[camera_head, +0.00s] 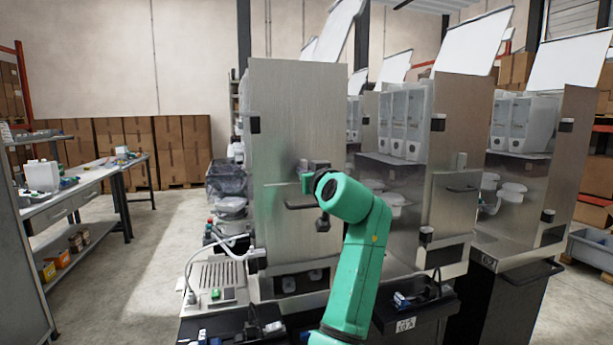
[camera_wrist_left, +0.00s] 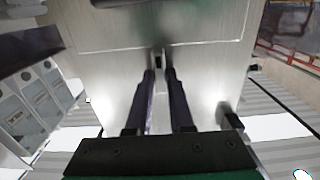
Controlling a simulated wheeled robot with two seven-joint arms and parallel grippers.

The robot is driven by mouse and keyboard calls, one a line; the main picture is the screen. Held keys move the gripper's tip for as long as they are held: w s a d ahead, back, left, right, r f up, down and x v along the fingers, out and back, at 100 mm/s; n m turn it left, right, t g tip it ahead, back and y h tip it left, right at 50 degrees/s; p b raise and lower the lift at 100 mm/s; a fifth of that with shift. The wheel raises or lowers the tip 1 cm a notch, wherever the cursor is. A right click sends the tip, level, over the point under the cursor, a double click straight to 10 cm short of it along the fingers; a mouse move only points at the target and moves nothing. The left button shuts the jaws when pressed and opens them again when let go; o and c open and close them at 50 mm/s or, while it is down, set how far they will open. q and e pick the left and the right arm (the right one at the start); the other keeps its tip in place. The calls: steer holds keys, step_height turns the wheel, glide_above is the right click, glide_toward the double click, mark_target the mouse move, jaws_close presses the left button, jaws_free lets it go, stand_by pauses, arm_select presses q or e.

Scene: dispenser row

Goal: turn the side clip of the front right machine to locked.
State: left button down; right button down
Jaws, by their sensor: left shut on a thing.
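The nearest machine (camera_head: 290,100) has a tall steel panel standing in the middle of the head view. My left gripper (camera_head: 312,168) is in front of this panel, above its dark bar handle. In the left wrist view the panel (camera_wrist_left: 200,28) fills the top, and the two dark fingers (camera_wrist_left: 161,72) point at it, close together. They are shut on a small dark clip (camera_wrist_left: 158,60) at the panel; its turn angle cannot be told. In the head view the gripper and wrist hide the clip. My right gripper is not in view.
More machines (camera_head: 455,140) with raised white lids stand to the right. A tray with a white hose (camera_head: 215,272) sits at the lower left of the nearest machine. A workbench (camera_head: 85,185) stands at the far left, with open floor (camera_head: 150,250) between.

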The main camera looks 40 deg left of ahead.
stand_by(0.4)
arm_select(q)
steer(key=c, duration=0.8)
jaws_free()
steer(key=shift+s+d+f, duration=0.1)
steer(key=shift+s+d, duration=0.05)
steer(key=shift+d, duration=0.2)
steer(key=b+v, duration=0.4)
steer(key=v, duration=0.9)
steer(key=shift+s+d+b, duration=0.25)
steer(key=shift+d+b, duration=0.1)
